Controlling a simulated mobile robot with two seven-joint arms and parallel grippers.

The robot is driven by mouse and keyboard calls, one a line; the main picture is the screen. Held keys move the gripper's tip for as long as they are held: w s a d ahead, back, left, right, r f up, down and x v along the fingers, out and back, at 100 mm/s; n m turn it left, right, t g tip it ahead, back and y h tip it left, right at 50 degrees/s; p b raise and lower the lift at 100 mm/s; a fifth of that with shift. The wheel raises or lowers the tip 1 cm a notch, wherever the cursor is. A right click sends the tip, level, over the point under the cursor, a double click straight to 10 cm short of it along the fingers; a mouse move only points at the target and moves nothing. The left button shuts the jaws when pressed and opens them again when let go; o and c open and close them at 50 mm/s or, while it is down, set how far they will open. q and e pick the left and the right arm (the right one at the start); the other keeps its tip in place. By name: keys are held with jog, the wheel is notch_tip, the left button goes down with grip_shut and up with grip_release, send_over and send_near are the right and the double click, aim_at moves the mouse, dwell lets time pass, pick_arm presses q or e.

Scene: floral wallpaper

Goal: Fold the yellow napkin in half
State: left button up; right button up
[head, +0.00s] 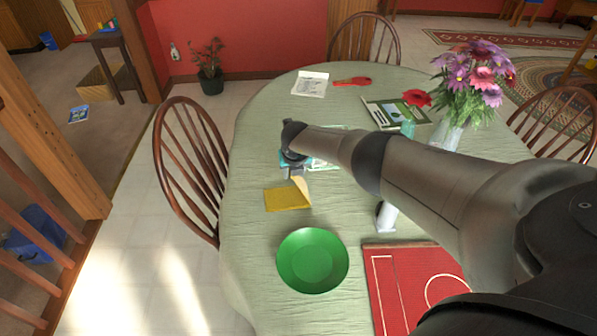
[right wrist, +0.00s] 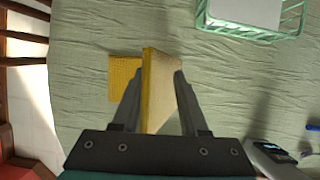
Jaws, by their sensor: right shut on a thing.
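The yellow napkin (head: 285,200) lies on the green-covered table, in front of my right gripper (head: 297,178). In the right wrist view part of the napkin (right wrist: 124,72) lies flat on the cloth. Another part stands up from it, pale on its right face, between the two fingers of my right gripper (right wrist: 162,78). The gripper is shut on this raised part. In the head view the raised part shows as a small paler flap at the napkin's right edge. My left gripper is in neither view.
A green bowl (head: 312,261) and a red board (head: 392,290) are nearer on the table. A green wire basket (right wrist: 250,32) stands beyond the napkin, partly behind my arm. A flower vase (head: 447,134) stands at the right. Bare cloth surrounds the napkin.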

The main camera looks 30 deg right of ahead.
jog(key=shift+o, duration=0.3)
jog(key=shift+s+a+f, duration=0.1)
jog(key=shift+a+f, duration=0.3)
jog(key=shift+f, duration=0.05)
dwell(0.5)
jog(key=shift+d, duration=0.1)
dwell(2.8)
jog(key=shift+o, duration=1.2)
jog(key=c, duration=0.3)
jog(key=shift+r, duration=0.15)
